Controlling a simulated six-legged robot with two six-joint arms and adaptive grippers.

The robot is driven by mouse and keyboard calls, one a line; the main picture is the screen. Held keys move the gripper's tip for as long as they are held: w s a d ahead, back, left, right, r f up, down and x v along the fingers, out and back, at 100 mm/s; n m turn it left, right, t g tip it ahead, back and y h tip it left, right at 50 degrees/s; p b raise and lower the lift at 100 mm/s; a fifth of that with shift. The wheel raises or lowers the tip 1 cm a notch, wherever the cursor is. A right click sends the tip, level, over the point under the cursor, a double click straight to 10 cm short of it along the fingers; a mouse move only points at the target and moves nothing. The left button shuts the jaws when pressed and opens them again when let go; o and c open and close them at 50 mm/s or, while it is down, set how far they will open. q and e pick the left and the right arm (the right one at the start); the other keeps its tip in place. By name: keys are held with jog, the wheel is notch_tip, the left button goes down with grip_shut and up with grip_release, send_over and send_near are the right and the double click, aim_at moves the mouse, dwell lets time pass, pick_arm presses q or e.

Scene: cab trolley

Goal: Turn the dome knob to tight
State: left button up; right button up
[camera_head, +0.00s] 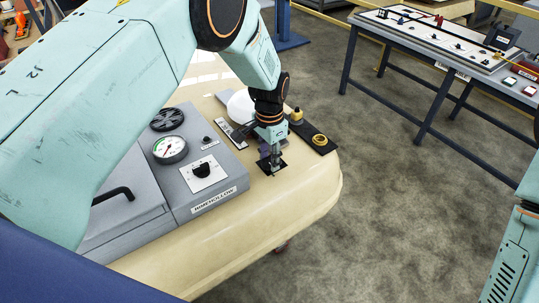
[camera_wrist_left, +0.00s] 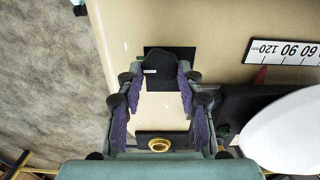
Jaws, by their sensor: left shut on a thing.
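The dome knob (camera_wrist_left: 156,70) is dark with a short white mark and stands on a black square plate (camera_wrist_left: 187,54) on the cream trolley top. My left gripper (camera_wrist_left: 158,78) has its purple-padded fingers on either side of the knob, shut on it. In the head view my left gripper (camera_head: 273,160) points down at the black plate (camera_head: 264,167), and the knob is mostly hidden there. Only a link of my right arm shows at the right edge; its gripper is out of view.
A white dome (camera_head: 240,106) and a scale strip (camera_wrist_left: 285,52) are close to the gripper. A black strip with a brass ring (camera_head: 319,140) lies to the right. A grey panel with a gauge (camera_head: 170,149) and a black rotary knob (camera_head: 201,170) stands left. A bench (camera_head: 433,87) stands behind.

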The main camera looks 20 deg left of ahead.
aim_at(269, 161)
dwell(0.6)
pick_arm(q)
jog(key=o, duration=1.2)
jog(key=shift+c, duration=0.2)
notch_tip(269, 161, up, 12)
